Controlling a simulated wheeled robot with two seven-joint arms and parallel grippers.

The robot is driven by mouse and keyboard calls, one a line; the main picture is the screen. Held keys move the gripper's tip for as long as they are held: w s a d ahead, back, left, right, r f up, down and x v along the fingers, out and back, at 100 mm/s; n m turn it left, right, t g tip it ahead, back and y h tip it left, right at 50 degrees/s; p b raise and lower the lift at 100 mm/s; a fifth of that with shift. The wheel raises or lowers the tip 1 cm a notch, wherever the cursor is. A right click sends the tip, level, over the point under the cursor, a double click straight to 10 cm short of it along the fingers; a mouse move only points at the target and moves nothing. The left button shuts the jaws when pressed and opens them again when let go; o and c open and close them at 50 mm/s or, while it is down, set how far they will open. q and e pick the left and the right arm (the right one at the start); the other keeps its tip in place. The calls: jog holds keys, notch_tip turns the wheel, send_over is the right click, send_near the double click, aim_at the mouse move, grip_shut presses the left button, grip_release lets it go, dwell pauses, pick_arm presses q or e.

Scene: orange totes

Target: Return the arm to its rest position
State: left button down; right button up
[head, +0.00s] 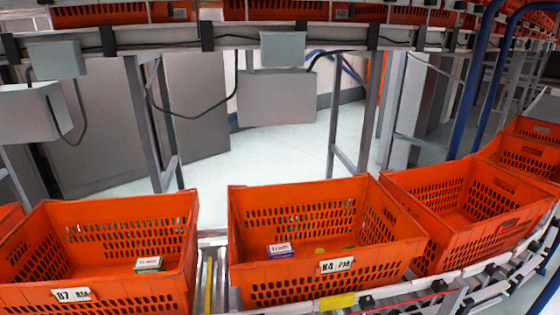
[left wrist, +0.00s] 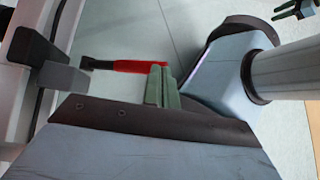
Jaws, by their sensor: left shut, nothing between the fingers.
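My left gripper (left wrist: 161,88) shows in the left wrist view as two grey-green fingers pressed together, with nothing between them. It hangs over pale floor and parts of my own body, clear of any tote. A small dark green part at the top right corner (left wrist: 297,9) of the same view looks like the tip of my right gripper, cut off by the edge; its fingers are too small to read. Neither arm shows in the head view.
In the head view, an orange tote (head: 75,292) marked B7 holds a small green-white box (head: 148,264). Another tote (head: 290,275), marked K4, holds a purple-white box (head: 279,250) and small items. More totes (head: 465,245) line the conveyor rightward. A grey rail shows in the wrist view (left wrist: 25,85).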

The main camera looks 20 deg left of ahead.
pick_arm(q)
jog(key=s+d+r+m+y, duration=0.2)
jog(key=s+r+m+y, duration=0.1)
jog(key=r+m, duration=0.6)
jog(key=s+d+r+m+y, duration=0.2)
jog(key=d+r+m+y, duration=0.1)
jog(key=r+m, duration=0.55)
jog(key=s+d+r+m+y, duration=0.2)
jog(key=s+r+m, duration=0.1)
jog(key=r+m, duration=0.65)
notch_tip(320, 180, down, 24)
jog(key=s+a, duration=0.1)
jog(key=a, duration=0.1)
jog(key=s+a+f+g, duration=0.1)
jog(key=s+a+f, duration=0.3)
jog(key=s+f, duration=0.3)
jog(key=s+a+f+y, duration=0.1)
jog(key=s+a+f, duration=0.3)
jog(key=s+f, duration=0.4)
jog(key=shift+s+f+g+y, duration=0.2)
jog(key=shift+s+g+y, duration=0.15)
jog(key=shift+s, duration=0.25)
